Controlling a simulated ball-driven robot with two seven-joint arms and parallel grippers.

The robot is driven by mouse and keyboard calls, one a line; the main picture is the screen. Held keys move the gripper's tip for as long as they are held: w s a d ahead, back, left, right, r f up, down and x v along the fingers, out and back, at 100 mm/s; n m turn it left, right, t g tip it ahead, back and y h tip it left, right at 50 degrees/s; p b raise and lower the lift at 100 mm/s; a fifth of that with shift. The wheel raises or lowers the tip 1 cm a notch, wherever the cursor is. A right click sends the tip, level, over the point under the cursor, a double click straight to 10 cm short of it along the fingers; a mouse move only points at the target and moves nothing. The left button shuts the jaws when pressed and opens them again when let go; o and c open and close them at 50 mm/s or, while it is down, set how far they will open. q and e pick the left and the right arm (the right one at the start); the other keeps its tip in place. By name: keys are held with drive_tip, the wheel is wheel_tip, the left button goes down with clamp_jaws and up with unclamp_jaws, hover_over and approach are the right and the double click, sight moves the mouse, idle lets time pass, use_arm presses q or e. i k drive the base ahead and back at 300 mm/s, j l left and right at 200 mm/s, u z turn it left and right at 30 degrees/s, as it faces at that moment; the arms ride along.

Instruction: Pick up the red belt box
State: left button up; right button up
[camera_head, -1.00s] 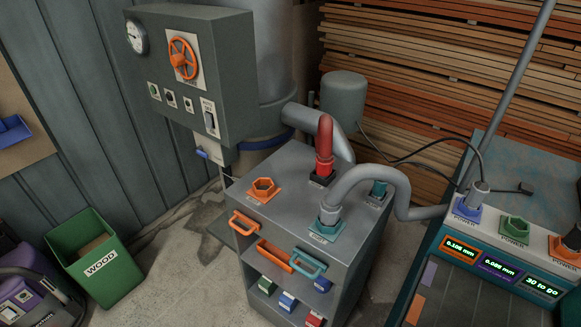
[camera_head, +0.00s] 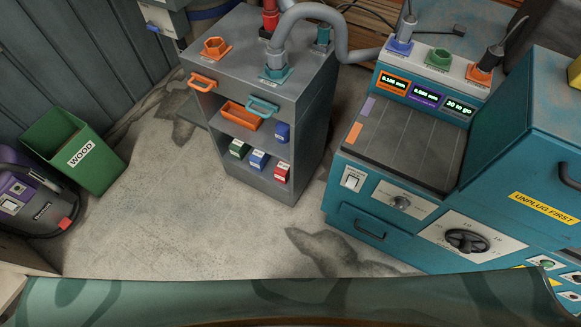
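The red belt box (camera_head: 282,173) is a small red box with a white label. It stands on the bottom shelf of the grey cabinet (camera_head: 303,110), at the right end of a row. A blue box (camera_head: 259,160) and a green box (camera_head: 238,149) stand to its left on the same shelf. Neither of my grippers shows in the head view.
A teal machine (camera_head: 385,210) with displays and a handwheel stands right of the cabinet. A green WOOD bin (camera_head: 86,150) and a purple vacuum (camera_head: 30,200) are at the left. The concrete floor (camera_head: 190,220) before the cabinet is clear. A mottled green edge (camera_head: 290,298) crosses the bottom.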

sight(282, 169)
drive_tip(key=i+j+z, duration=0.25)
drive_tip(key=z, duration=0.25)
drive_tip(key=i+j+z, duration=0.2)
drive_tip(key=j+z, duration=0.25)
drive_tip(key=i+j+z, duration=0.15)
drive_tip(key=z, duration=0.35)
drive_tip(key=j, duration=0.1)
